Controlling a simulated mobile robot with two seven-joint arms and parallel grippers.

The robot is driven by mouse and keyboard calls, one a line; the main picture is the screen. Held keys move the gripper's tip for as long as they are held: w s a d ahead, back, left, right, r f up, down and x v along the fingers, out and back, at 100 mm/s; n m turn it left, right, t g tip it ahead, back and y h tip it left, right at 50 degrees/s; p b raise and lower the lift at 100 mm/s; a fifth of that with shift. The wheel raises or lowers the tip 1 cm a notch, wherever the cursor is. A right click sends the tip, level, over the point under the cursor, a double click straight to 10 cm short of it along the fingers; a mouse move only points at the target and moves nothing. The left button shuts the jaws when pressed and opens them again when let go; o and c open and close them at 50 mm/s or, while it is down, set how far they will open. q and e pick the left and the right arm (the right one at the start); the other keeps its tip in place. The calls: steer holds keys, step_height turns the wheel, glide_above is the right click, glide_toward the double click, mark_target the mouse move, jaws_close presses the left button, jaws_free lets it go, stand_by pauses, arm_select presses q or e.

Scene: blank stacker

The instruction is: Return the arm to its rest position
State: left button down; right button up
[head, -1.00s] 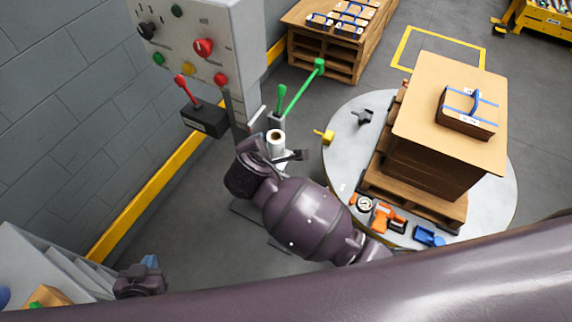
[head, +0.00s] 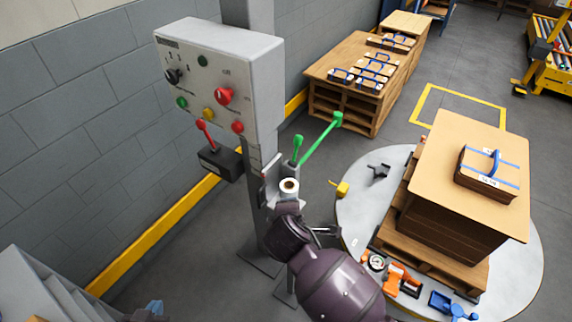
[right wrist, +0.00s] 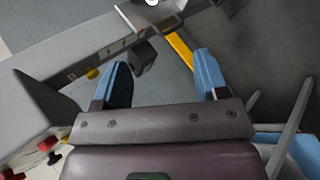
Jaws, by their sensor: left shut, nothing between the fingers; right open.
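My left gripper (head: 155,306) shows only as a small blue tip at the bottom edge of the head view, left of centre. It is shut and empty, and most of it is cut off by the frame. My right gripper (right wrist: 162,60) is open in the right wrist view, with its two blue fingers apart and nothing between them. A dark purple arm of mine (head: 338,287) rises from the bottom of the head view, in front of the post with the green levers.
A grey control box (head: 222,80) with coloured buttons stands by the wall. A green lever (head: 322,137) is near it. A round turntable (head: 360,190) bears a pallet (head: 425,255) with a cardboard-topped stack (head: 470,165). Open floor (head: 395,125) lies behind.

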step_height(320, 180, up, 4)
steer(key=w+a+m+t+y, duration=0.2)
steer(key=w+m+y, duration=0.1)
steer(key=m+y, duration=0.15)
steer(key=s+d+f+m+t, duration=0.1)
steer(key=s+d+m, duration=0.2)
steer(key=d+m, duration=0.3)
steer(key=s+d+f+m+t, duration=0.1)
steer(key=s+d+m, duration=0.25)
steer(key=d, duration=0.45)
arm_select(q)
steer(key=shift+w+d+r+t, duration=0.15)
steer(key=shift+w+r+t, duration=0.15)
steer(key=shift+w+r, duration=0.6)
arm_select(e)
steer(key=s+d+f+m+g+h, duration=0.1)
steer(key=s+d+f+m+h, duration=0.2)
steer(key=s+d+f, duration=0.5)
steer(key=s+d, duration=0.3)
steer(key=s, duration=0.2)
steer(key=shift+s+d+g, duration=0.25)
steer(key=shift+d+g, duration=0.05)
steer(key=shift+d, duration=0.05)
arm_select(q)
steer(key=shift+s+r, duration=0.1)
steer(key=shift+s, duration=0.05)
